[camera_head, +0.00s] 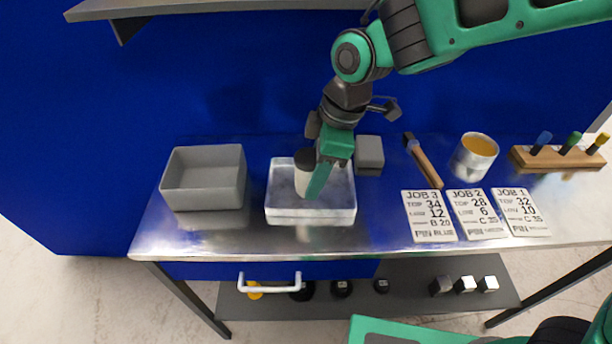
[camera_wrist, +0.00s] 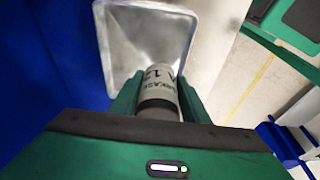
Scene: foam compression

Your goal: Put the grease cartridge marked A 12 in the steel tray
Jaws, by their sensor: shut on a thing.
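The grease cartridge (camera_head: 302,182) is a pale cylinder with a dark end. My gripper (camera_head: 318,182) is shut on it, and it stands about upright in the head view. The steel tray (camera_head: 287,216) is below the cartridge, on the bench. In the wrist view the tray (camera_wrist: 120,45) looks empty apart from the cartridge at its near edge. I cannot tell whether the cartridge touches the tray floor.
A grey bin (camera_head: 203,194) stands left of the tray and a grey block (camera_head: 369,153) behind it at right. A brush (camera_head: 424,163), a can (camera_head: 474,156), job cards (camera_head: 428,217) and a wooden rack (camera_head: 555,159) are to the right. A shelf (camera_head: 200,8) overhangs at upper left.

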